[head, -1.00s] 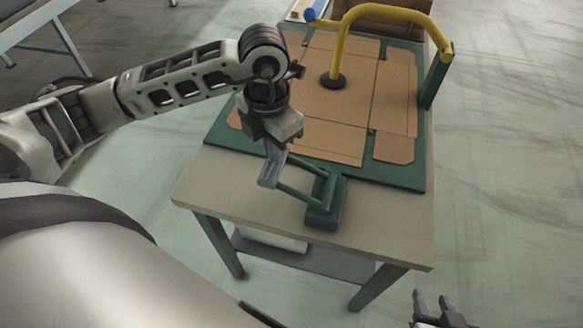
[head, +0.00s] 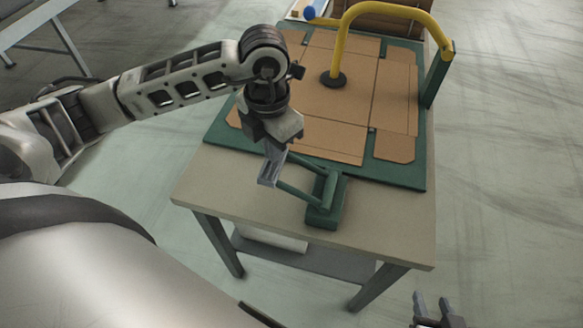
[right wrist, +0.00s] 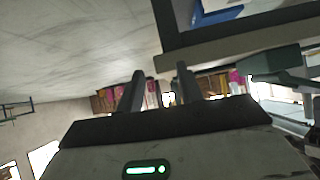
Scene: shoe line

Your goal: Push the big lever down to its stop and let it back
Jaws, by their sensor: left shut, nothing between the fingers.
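On the table, a green frame of two thin bars (head: 301,193) runs left from a green block (head: 322,216) at the front edge. My left gripper (head: 269,181) is shut and empty, its fingertips at the left end of these bars; contact is unclear. Behind stands a large yellow bent bar (head: 385,10) with a blue knob (head: 309,13) at its left and a dark foot (head: 333,79). I cannot tell which of the two is the big lever. My right gripper (head: 432,303) is open and empty at the bottom right; its fingers (right wrist: 161,72) stand apart in the right wrist view.
A flat brown cardboard blank (head: 335,128) lies on a green board (head: 417,180). A green post (head: 437,76) rises at the right beside the yellow bar. Floor is free right of the table.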

